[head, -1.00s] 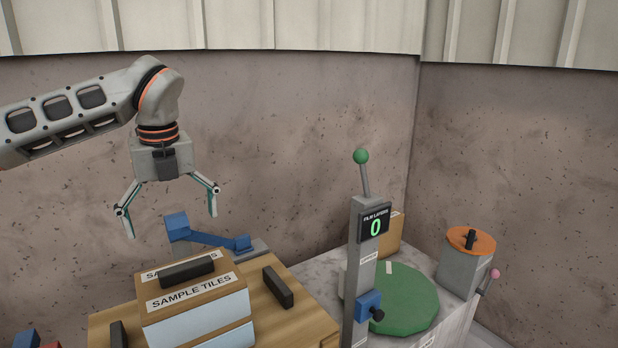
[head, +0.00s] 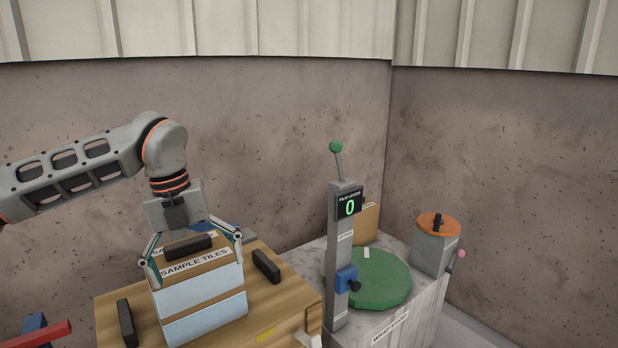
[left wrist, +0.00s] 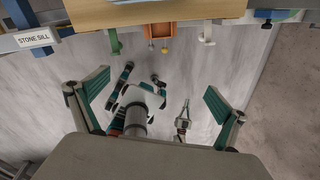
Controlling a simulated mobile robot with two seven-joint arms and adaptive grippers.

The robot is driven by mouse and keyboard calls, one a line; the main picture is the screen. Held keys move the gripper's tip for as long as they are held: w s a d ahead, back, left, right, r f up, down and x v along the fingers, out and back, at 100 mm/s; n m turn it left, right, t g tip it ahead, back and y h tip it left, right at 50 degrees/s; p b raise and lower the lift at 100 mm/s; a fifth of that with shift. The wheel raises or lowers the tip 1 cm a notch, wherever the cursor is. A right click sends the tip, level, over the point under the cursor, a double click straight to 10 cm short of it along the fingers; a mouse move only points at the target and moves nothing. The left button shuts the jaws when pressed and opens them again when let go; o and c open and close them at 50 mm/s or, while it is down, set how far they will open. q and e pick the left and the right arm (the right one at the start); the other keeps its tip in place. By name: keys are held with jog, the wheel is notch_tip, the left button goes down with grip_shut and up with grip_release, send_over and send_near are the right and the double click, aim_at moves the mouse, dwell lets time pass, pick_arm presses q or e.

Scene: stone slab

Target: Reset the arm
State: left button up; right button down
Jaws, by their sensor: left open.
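My left gripper (head: 198,268) hangs from the left with its fingers spread open and pointing down. In the head view it overlaps the sample tiles box (head: 206,300), one finger at each side. A grey post (head: 341,255) with a green-ball lever (head: 336,147) stands to the right, the lever nearly upright. The post's display reads 0. My right gripper is not in the head view; dark jointed parts low in the left wrist view may belong to it.
A wooden bench top (head: 290,300) bears the box and black handles. A red bar (head: 38,334) shows at lower left. Walls close off the back.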

pick_arm(q)
jog(key=s+d+f+m+g+h, duration=0.1)
jog(key=s+d+f+m+h, duration=0.15)
jog(key=d, duration=0.35)
jog(key=s+d+f+m+g+h, duration=0.1)
jog(key=s+d+f+h, duration=0.1)
jog(key=s+d+f, duration=0.3)
jog(key=s+d+r+n+g+h, duration=0.1)
jog(key=s+d+r+h, duration=0.15)
jog(key=d+h, duration=0.5)
jog(key=s+d+r+n+h, duration=0.1)
jog(key=s+d+h, duration=0.35)
jog(key=d, duration=0.55)
jog(key=w+a+f+n+t, duration=0.4)
jog(key=w+a+n+t, duration=0.3)
jog(key=n+t, duration=0.75)
jog(key=w+a+f+n+t+y, duration=0.1)
jog(key=a+f+n+t+y, duration=0.4)
jog(key=a+f+n+y, duration=0.55)
jog(key=s+a+f+n+g+y, duration=0.2)
jog(key=s+a+f, duration=0.3)
jog(key=s+f, duration=0.3)
jog(key=s+a+f+n+g+y, duration=0.2)
jog(key=s+a+f, duration=0.4)
jog(key=f, duration=1)
jog(key=s+g+y, duration=0.1)
jog(key=s+g, duration=0.1)
jog(key=shift+s+f, duration=0.25)
jog(key=shift+s, duration=0.05)
jog(key=shift+a, duration=0.1)
